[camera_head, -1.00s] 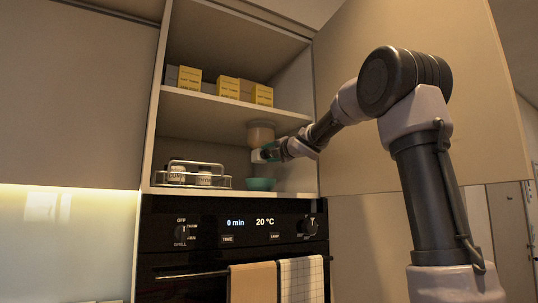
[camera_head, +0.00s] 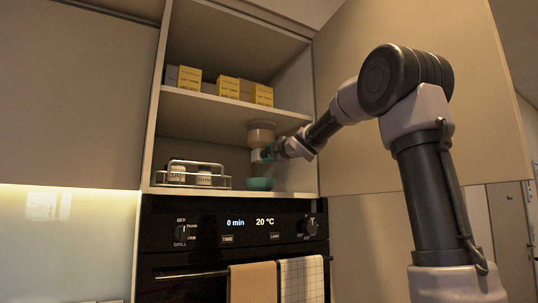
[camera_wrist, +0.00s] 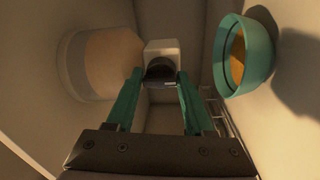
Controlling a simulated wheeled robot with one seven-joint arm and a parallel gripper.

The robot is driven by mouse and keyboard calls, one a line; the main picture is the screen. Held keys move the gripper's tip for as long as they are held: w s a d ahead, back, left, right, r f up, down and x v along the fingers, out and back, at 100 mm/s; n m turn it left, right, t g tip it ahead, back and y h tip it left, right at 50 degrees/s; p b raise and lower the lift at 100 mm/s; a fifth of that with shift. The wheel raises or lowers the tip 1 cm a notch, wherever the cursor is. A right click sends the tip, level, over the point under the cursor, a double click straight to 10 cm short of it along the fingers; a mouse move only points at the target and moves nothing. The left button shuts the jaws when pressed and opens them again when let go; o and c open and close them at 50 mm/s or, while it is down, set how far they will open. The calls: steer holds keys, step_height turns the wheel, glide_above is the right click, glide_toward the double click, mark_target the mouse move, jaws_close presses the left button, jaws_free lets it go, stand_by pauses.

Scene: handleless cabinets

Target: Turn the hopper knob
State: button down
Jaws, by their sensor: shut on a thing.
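The hopper (camera_head: 261,135) hangs under the cabinet's middle shelf, with beige contents. In the wrist view the hopper (camera_wrist: 98,64) is at the left, joined to a white block (camera_wrist: 163,47). The black knob (camera_wrist: 160,72) is on that block's near face. My gripper (camera_wrist: 158,77) has its green fingers on either side of the knob and is shut on it. In the head view my gripper (camera_head: 269,153) reaches in from the right, and the knob is hard to make out there. A teal bowl (camera_head: 260,184) stands below the hopper; in the wrist view the bowl (camera_wrist: 251,57) holds something orange.
A wire rack (camera_head: 196,180) with jars stands left of the bowl. Yellow and grey boxes (camera_head: 227,86) sit on the shelf above. The open cabinet door (camera_head: 440,60) is at the right, behind my arm. The oven (camera_head: 230,232) with hanging towels is below.

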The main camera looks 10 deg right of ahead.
steer(key=shift+w+f, duration=0.1)
steer(key=shift+f, duration=0.25)
steer(key=shift+c, duration=1.8)
jaws_free()
steer(key=shift+r, duration=0.15)
steer(key=shift+r, duration=0.25)
